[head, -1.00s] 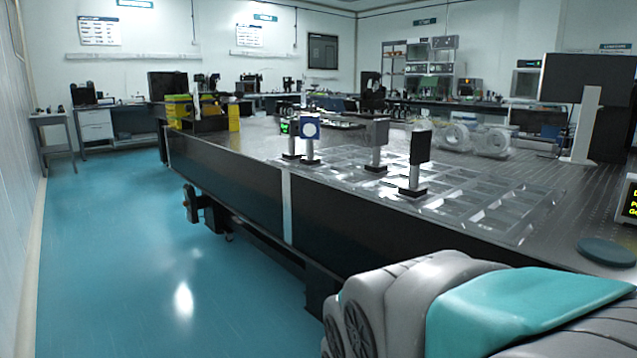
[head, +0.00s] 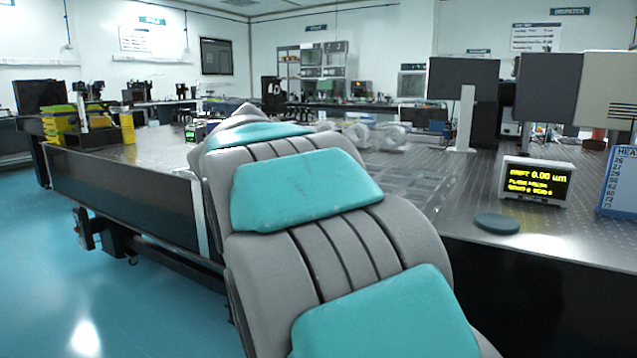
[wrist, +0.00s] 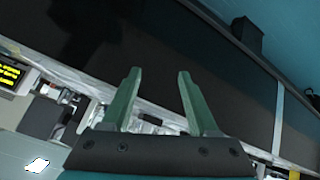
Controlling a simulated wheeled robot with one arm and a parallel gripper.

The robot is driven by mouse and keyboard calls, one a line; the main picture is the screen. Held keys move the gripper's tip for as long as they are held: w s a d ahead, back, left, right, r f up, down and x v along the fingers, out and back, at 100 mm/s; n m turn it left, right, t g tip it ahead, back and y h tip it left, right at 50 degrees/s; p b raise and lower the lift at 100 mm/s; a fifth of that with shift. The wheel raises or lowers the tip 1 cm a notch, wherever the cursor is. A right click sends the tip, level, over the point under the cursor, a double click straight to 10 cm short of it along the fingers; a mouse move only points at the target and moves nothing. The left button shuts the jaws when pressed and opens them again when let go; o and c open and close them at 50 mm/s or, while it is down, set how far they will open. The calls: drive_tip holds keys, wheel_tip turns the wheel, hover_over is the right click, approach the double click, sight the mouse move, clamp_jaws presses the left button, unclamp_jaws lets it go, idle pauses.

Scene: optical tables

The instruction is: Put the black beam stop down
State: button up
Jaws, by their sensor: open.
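I do not see the black beam stop in either view now; my own arm covers much of the table top in the head view. My gripper (wrist: 160,72) shows in the wrist view with its two green fingers spread apart and nothing between them. Behind the fingers is the dark side of the optical table (wrist: 225,85). In the head view my gripper is hidden by my arm. The table top shows in the head view (head: 465,195) to the right of my arm.
Clear trays (head: 410,183) lie on the table right of my arm. A display with yellow text (head: 537,183), a dark teal disc (head: 497,223) and a blue board (head: 622,180) are at the right. Yellow boxes (head: 62,130) stand at the left; floor (head: 60,260) is open there.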

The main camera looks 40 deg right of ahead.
drive_tip(key=w+d+r+m+t+h, duration=0.1)
drive_tip(key=w+d+r+m+h, duration=0.2)
drive_tip(key=w+d+r, duration=0.35)
drive_tip(key=w+d+r+m+t+h, duration=0.1)
drive_tip(key=w+d+r+m+h, duration=0.2)
drive_tip(key=r, duration=0.7)
drive_tip(key=shift+n, duration=0.4)
drive_tip(key=x, duration=0.3)
drive_tip(key=p+x, duration=0.1)
drive_tip(key=x, duration=0.2)
drive_tip(key=r+x, duration=0.1)
drive_tip(key=x, duration=0.2)
drive_tip(key=shift+w, duration=0.2)
drive_tip(key=shift+y, duration=0.3)
clamp_jaws()
